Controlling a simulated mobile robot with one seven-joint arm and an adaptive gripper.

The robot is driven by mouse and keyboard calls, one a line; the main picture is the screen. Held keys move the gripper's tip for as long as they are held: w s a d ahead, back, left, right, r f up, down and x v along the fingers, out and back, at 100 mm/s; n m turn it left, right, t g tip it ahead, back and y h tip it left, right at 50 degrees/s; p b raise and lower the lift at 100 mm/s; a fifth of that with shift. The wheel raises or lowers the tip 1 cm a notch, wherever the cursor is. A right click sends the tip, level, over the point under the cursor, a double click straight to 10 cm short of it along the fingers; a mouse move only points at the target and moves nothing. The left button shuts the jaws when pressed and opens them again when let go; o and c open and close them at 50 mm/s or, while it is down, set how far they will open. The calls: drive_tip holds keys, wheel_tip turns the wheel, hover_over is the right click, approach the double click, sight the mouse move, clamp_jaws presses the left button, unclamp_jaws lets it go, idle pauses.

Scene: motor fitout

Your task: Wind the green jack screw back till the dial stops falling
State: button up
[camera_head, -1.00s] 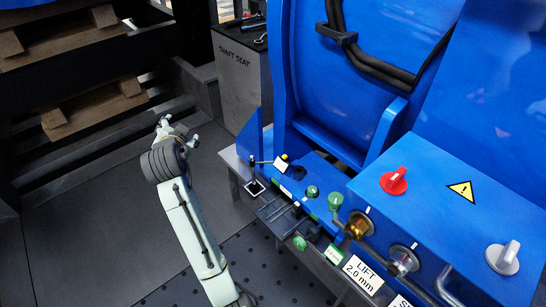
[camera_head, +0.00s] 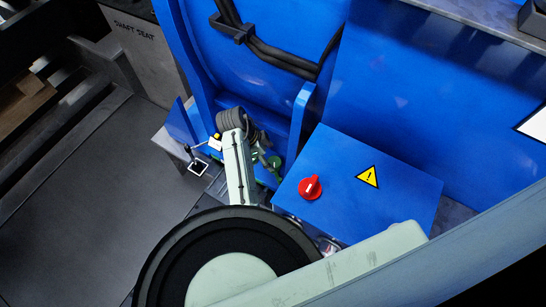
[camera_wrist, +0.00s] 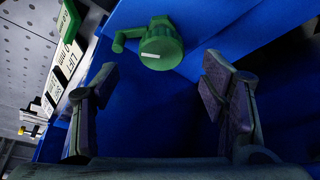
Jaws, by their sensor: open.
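The green jack screw (camera_wrist: 161,42), a round knob with a side crank and a white mark, shows at the top of the wrist view. My gripper (camera_wrist: 160,105) is open and empty there, its dark pads apart. The knob lies beyond the fingertips, between them in the picture and untouched. In the head view my gripper (camera_head: 262,152) is over the blue machine, partly hidden by my arm. A green knob (camera_head: 275,162) shows beside it; I cannot tell whether it is the same one. No reading is legible.
A blue box with a red knob (camera_head: 311,187) and a warning triangle (camera_head: 368,176) stands right of my gripper. Labels, including LIFT (camera_wrist: 66,60), line the left of the wrist view. Blue housing walls rise behind.

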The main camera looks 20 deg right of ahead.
sight(274, 162)
drive_tip(key=shift+x, duration=2.4)
drive_tip(key=c, duration=1.1)
drive_tip(key=shift+c, duration=0.2)
drive_tip(key=n+t, duration=0.2)
drive_tip(key=n, duration=0.4)
drive_tip(key=shift+s, duration=0.15)
drive_tip(key=n+t+y, duration=0.1)
drive_tip(key=n, duration=0.2)
drive_tip(key=n+t, duration=0.1)
drive_tip(key=n, duration=0.2)
drive_tip(key=shift+d+n+y, duration=0.1)
drive_tip(key=shift+n+y, duration=0.2)
drive_tip(key=shift+y, duration=0.1)
drive_tip(key=shift+p, duration=0.3)
